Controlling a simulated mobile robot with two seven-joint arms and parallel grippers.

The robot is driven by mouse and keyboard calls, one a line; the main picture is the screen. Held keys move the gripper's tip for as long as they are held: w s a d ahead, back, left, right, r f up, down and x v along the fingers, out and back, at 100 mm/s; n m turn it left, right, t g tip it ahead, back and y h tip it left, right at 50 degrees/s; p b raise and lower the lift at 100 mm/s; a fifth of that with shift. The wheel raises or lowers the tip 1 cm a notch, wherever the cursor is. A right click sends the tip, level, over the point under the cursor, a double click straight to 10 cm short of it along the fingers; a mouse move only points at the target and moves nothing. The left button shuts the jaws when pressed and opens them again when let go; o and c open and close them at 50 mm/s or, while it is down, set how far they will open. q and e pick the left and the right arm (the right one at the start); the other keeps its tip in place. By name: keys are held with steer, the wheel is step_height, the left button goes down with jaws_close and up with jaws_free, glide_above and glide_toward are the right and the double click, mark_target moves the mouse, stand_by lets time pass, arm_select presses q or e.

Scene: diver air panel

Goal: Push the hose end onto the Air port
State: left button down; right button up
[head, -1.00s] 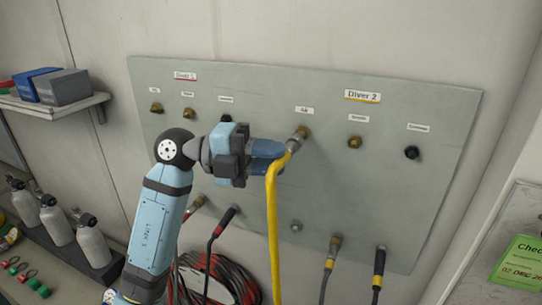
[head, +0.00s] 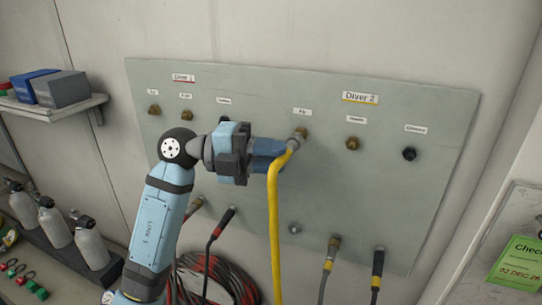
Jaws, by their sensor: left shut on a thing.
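My left gripper (head: 272,156) is shut on the yellow hose (head: 274,215) just below its metal end. The hose end (head: 296,138) points up and to the right, at the brass Air port (head: 303,131) under the Air label, left of the Diver 2 label. The end and the port meet or overlap in the picture; I cannot tell whether the end is seated. The yellow hose hangs down from my gripper out of the bottom of the view. The grey panel (head: 400,180) carries the ports. My right gripper is not in view.
To the right are a brass port (head: 352,143) and a black port (head: 409,154). Several other hose ends sit along the panel's lower part. A coiled red and black hose (head: 215,280) hangs below. Grey cylinders (head: 54,225) and a shelf with boxes (head: 60,87) are at left.

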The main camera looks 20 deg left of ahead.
arm_select(q)
steer(key=shift+w, duration=0.6)
steer(key=shift+w+r, duration=0.15)
stand_by(0.8)
steer(key=c, duration=0.9)
jaws_free()
